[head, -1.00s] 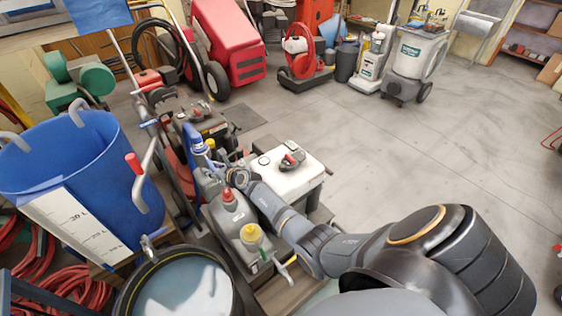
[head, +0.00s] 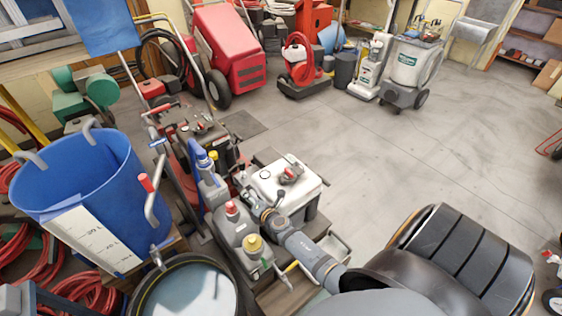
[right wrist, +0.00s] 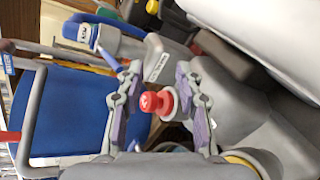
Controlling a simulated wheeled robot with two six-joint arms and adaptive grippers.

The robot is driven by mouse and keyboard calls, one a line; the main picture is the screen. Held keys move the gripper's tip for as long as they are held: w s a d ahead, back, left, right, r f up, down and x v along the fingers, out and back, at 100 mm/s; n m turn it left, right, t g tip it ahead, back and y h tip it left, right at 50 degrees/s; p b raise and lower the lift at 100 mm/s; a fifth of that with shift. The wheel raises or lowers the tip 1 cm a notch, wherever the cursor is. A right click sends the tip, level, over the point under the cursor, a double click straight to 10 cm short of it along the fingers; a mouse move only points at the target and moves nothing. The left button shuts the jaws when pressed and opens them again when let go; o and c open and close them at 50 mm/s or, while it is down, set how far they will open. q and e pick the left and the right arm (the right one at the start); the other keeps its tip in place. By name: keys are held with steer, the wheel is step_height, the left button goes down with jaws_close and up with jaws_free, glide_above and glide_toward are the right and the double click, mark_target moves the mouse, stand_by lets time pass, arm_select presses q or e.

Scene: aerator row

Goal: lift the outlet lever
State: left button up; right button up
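The lever, a grey bent bar with a red grip (head: 147,183), stands at the right side of the blue tub (head: 75,180) in the head view. Its grey bar (right wrist: 27,120) shows at the left of the right wrist view. My right gripper (head: 250,198) is to the right of the lever, apart from it, by a grey bottle (head: 228,232). In the right wrist view my right gripper (right wrist: 158,74) has its fingers spread, with nothing held. The bottle's red cap (right wrist: 156,103) shows between the fingers; contact cannot be told. My left gripper is not in view.
A blue-capped bottle (head: 207,180) stands between lever and gripper. A yellow-capped can (head: 254,256) and a white-topped box (head: 287,184) are close to my right arm. A round vessel (head: 185,290) stands below the tub. Open floor (head: 440,150) lies to the right.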

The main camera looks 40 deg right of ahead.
steer(key=s+d+f+m+g+h+p, duration=0.1)
steer(key=s+f+m+g+p, duration=0.3)
steer(key=s+f+m, duration=0.6)
steer(key=s+d+f+g, duration=0.1)
steer(key=s+f, duration=0.3)
steer(key=s, duration=0.2)
